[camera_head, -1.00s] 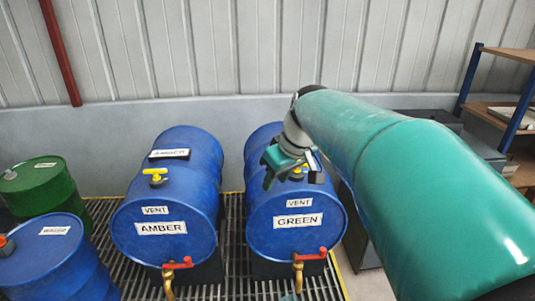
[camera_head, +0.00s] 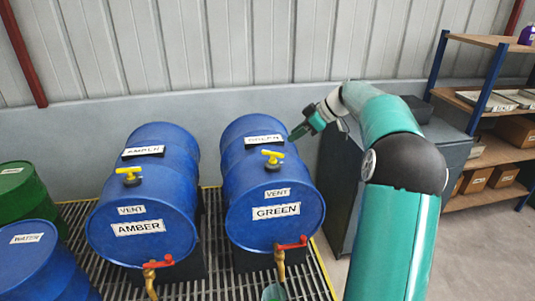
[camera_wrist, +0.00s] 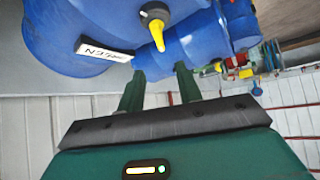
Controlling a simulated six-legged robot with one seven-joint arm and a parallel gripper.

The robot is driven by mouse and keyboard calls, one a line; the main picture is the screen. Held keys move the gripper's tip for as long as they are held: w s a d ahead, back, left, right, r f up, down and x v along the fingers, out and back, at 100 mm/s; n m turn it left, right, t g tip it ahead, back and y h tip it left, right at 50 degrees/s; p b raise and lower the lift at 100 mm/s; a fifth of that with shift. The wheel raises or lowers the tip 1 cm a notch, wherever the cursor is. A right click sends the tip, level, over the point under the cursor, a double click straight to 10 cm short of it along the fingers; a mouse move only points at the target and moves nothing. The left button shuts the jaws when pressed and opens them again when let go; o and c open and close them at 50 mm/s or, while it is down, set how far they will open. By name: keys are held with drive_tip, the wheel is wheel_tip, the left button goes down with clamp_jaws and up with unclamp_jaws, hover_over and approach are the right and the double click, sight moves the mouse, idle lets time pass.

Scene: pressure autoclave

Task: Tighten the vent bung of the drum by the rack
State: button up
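The drum labelled GREEN (camera_head: 262,183) is blue and lies on its side, the nearer of two such drums to the rack. Its yellow vent bung (camera_head: 273,158) sits on top behind the VENT label, its handle roughly crosswise. My gripper (camera_head: 300,131) is beside the drum's upper right, apart from the bung. In the wrist view the drum (camera_wrist: 70,30) appears inverted, with the yellow bung (camera_wrist: 158,30) above the fingers. My gripper (camera_wrist: 161,82) has its two fingers apart with nothing held. How tight the bung is cannot be told.
The AMBER drum (camera_head: 145,195) lies to the left with its own yellow bung (camera_head: 129,174). Red-handled taps (camera_head: 291,244) stick out in front. A dark cabinet (camera_head: 345,180) stands right of the drums, then the rack (camera_head: 484,103). Green and blue drums stand far left.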

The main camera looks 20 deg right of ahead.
sight(268, 153)
drive_tip(key=x, duration=1.3)
drive_tip(key=shift+w+a+f, duration=0.15)
drive_tip(key=shift+a+f, duration=0.1)
clamp_jaws()
